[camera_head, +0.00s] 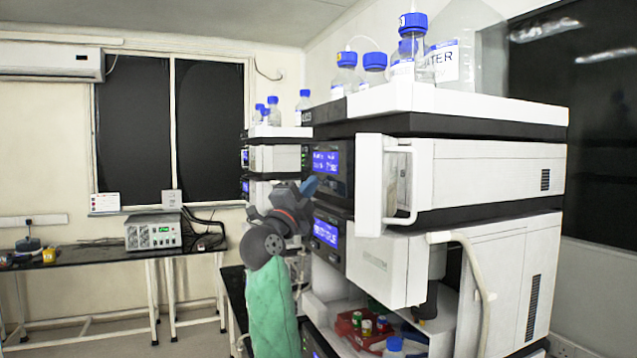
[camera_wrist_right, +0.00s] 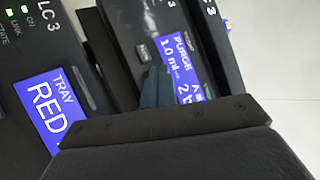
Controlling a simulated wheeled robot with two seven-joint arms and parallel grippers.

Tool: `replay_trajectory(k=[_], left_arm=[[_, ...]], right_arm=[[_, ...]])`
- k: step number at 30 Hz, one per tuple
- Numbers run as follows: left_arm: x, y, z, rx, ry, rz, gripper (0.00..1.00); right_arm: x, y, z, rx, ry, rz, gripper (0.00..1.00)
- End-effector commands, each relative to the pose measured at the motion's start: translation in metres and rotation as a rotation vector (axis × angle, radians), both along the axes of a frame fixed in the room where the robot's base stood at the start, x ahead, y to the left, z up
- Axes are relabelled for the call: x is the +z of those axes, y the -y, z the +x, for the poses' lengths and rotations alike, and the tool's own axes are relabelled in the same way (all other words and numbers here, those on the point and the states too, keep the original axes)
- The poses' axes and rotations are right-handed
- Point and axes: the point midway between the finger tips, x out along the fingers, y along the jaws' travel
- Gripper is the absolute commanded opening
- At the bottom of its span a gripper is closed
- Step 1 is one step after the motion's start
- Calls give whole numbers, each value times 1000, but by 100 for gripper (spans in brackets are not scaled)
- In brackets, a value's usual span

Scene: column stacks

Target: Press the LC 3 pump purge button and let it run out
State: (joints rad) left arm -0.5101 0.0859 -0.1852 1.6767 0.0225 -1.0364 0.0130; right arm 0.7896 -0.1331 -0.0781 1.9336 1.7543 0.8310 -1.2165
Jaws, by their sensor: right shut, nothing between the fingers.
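In the right wrist view, the pump front marked with a 3 has a blue display (camera_wrist_right: 185,62) reading "PURGE 1.0 ml", its lower part partly hidden. A small grey button (camera_wrist_right: 144,52) with a tiny label sits beside this display. My right gripper (camera_wrist_right: 157,75) is shut and empty, its bluish fingertips against or just in front of the panel by the button. I cannot tell whether they touch it. In the head view my right gripper (camera_head: 311,185) is at the front left of the near stack, just below its upper display (camera_head: 326,162). My left gripper is out of view.
A module marked LC 3 shows "TRAY RED" on its display (camera_wrist_right: 50,112). Blue-capped bottles (camera_head: 413,24) stand on top of the near stack. A white handle (camera_head: 411,180) juts from its front. A red tray (camera_head: 348,322) with vials is below. A farther stack (camera_head: 275,158) stands behind.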

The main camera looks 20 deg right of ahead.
Motion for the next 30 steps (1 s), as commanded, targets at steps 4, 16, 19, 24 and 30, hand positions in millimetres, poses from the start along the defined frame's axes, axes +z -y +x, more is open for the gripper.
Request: replay_trajectory(k=[4,16,19,24,30], left_arm=[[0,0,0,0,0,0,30],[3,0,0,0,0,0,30],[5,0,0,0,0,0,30],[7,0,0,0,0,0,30],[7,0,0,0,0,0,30]], right_arm=[[0,1,0,0,0,0,0],[0,-5,0,1,-1,1,0],[0,-10,0,0,-2,0,0],[0,-16,0,0,-2,0,0],[0,-16,0,0,0,0,0]])
